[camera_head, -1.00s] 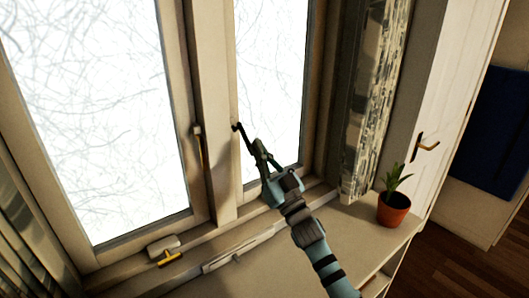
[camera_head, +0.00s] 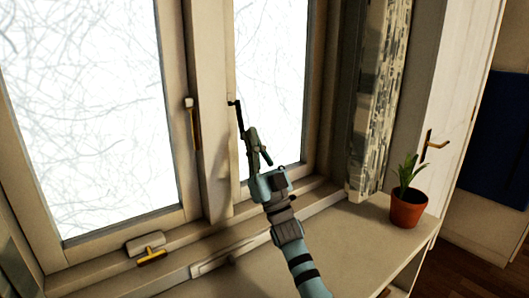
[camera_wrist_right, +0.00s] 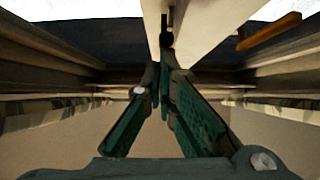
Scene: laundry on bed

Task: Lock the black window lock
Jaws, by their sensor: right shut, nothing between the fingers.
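The black window lock (camera_head: 238,104) is on the frame of the right window pane. Its pivot shows at the frame and its dark handle points steeply down, toward my fingers. My right gripper (camera_head: 248,130) is just below the lock, its fingers shut and pointing up at it. In the right wrist view the lock (camera_wrist_right: 166,38) is a dark piece on the pale frame, just beyond the green fingertips (camera_wrist_right: 163,70). Nothing is between the fingers. I cannot tell whether they touch the handle. My left gripper is not in view.
A brass-coloured handle (camera_head: 196,125) is on the left pane's frame. A small brush-like item (camera_head: 150,256) and a long pale bar (camera_head: 225,262) lie along the sill. A potted plant (camera_head: 407,208) stands at right, near a curtain (camera_head: 375,110) and a white door (camera_head: 450,110).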

